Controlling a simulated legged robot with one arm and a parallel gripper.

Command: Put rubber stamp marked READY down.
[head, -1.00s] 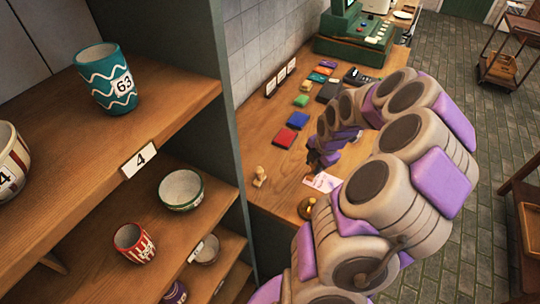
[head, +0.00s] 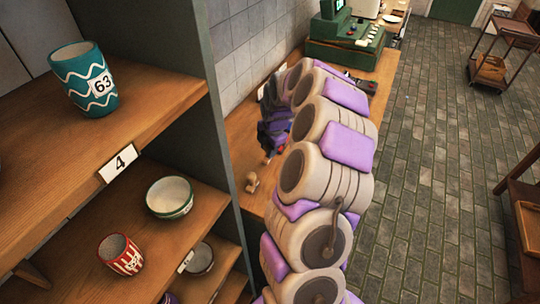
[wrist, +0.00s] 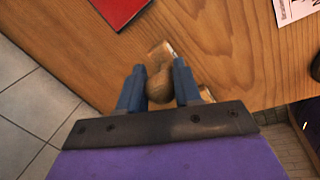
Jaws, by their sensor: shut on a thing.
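My gripper (wrist: 160,88) has its blue fingers closed on the round wooden handle of a stamp (wrist: 160,86) in the wrist view. Light wooden parts show beyond the handle and beside the right finger; I cannot tell whether all belong to this stamp. The stamp is over or at the wooden table (wrist: 215,45); contact is not clear. No READY marking is readable. In the head view my gripper (head: 268,152) is dark and partly hidden by my arm. A small wooden stamp (head: 252,182) stands on the table just in front of it.
A red pad (wrist: 120,8) and a printed card (wrist: 296,9) lie on the table. A shelf with a teal cup (head: 86,80) stands left of the table. A green machine (head: 345,40) sits at the back.

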